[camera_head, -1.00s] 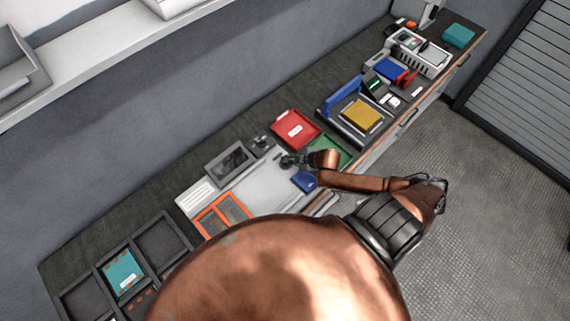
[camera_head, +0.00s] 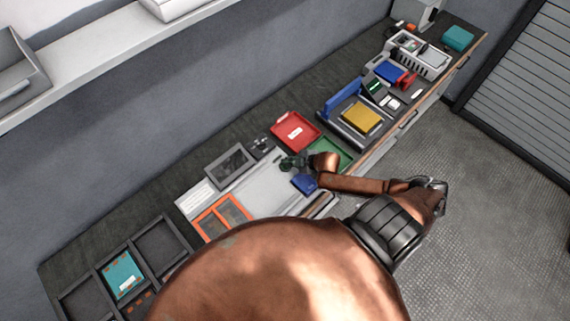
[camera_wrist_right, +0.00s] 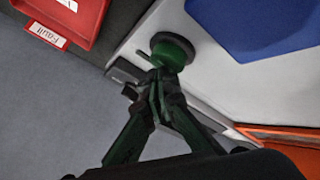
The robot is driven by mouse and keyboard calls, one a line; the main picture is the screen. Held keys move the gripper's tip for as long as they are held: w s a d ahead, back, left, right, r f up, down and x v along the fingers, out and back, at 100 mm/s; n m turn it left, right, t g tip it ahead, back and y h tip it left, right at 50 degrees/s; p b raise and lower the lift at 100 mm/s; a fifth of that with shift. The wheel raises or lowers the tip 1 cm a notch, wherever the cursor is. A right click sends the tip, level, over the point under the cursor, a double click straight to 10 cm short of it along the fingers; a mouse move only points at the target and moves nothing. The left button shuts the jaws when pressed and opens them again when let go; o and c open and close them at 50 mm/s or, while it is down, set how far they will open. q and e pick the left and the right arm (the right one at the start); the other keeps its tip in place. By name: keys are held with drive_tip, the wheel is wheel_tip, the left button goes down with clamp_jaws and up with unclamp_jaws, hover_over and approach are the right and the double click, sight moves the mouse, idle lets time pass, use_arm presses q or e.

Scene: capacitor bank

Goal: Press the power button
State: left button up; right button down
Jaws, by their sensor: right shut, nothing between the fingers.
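The power button looks like the round green button (camera_wrist_right: 172,50) on a pale panel in the right wrist view. My right gripper (camera_wrist_right: 156,88) is shut and empty, with its fingertips just beside the green button; I cannot tell whether they touch it. In the head view my right gripper (camera_head: 291,163) is small, over the far right end of the pale panel (camera_head: 262,190), and the button cannot be made out there. My left gripper is not in view.
A red tray (camera_head: 295,131) and a green tray (camera_head: 334,152) lie close to the right gripper. A blue piece (camera_head: 304,183) and an orange-framed tray (camera_head: 222,216) sit on the panel. A dark screen (camera_head: 230,165) stands behind. A wall runs along the bench's back.

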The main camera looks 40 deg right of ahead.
idle(0.4)
drive_tip(key=shift+f, duration=0.45)
idle(0.3)
drive_tip(key=shift+r+p, duration=0.5)
drive_tip(key=shift+p, duration=0.05)
wheel_tip(320, 180, up, 6)
drive_tip(key=p, duration=0.5)
drive_tip(key=shift+p, duration=0.4)
